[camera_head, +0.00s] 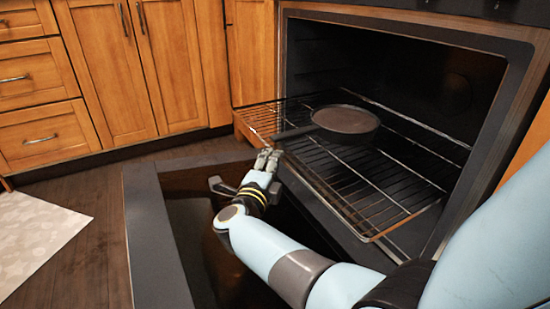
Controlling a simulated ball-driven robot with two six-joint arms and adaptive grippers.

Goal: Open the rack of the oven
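The oven (440,95) stands open, with its door folded down and the door's grey edge (150,240) at left. The wire rack (365,185) sticks partly out of the oven over the door. A dark round pan (346,119) rests on the rack, its handle pointing left towards the rack's front edge. My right gripper (268,158) is at the rack's front edge, just below the end of the pan handle. Its fingers are small and overlap the rack edge, so I cannot tell whether they grip it. My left gripper is not in view.
Wooden cabinets and drawers (105,75) line the wall left of the oven. A pale patterned mat (35,235) lies on the dark wooden floor (90,265) at left. The floor between the mat and oven door is clear.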

